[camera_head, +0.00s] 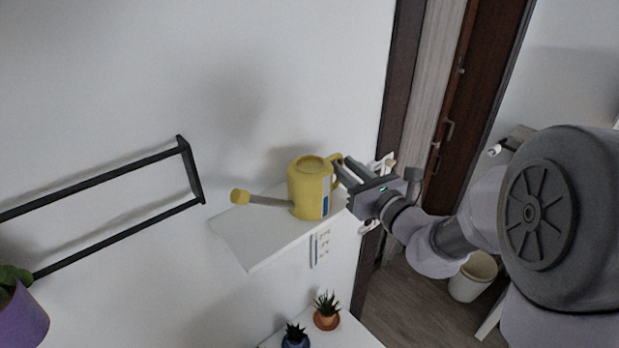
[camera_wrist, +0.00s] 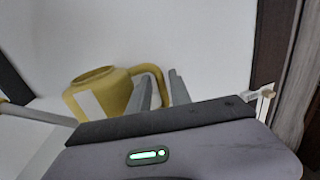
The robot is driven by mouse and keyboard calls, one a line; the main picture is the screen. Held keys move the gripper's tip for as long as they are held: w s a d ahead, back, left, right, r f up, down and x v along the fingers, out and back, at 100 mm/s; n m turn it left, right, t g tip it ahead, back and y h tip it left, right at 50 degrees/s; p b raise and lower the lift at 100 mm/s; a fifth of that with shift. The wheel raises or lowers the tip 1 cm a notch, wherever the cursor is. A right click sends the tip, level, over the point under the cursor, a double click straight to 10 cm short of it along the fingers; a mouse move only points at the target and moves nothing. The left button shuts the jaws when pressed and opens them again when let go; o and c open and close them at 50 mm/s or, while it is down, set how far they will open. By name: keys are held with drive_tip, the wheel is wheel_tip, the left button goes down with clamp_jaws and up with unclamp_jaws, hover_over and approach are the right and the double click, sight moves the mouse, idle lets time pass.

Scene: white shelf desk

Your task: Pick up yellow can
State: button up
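The yellow can (camera_head: 305,190) is a watering can with a long grey spout and yellow nozzle pointing left. It stands upright on a white wall shelf (camera_head: 245,239), with its handle on the right. My gripper (camera_head: 340,171) is at the handle side, coming from the right. In the wrist view the can (camera_wrist: 117,88) is at the left, and its handle (camera_wrist: 151,70) curves toward my gripper (camera_wrist: 161,80). The two fingers are apart, and part of the handle shows between them. The lower handle is hidden, and contact cannot be told.
A black wall rack (camera_head: 95,184) is at the left, with a purple pot (camera_head: 24,322) below. Small potted plants (camera_head: 326,312) stand on a white surface lower down. A dark door frame (camera_head: 400,90) is right of the shelf. A white bin (camera_head: 470,280) stands on the floor.

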drive_tip(key=shift+x, duration=1.2)
drive_tip(key=shift+s, duration=0.15)
drive_tip(key=c, duration=0.3)
clamp_jaws()
drive_tip(key=shift+r, duration=0.1)
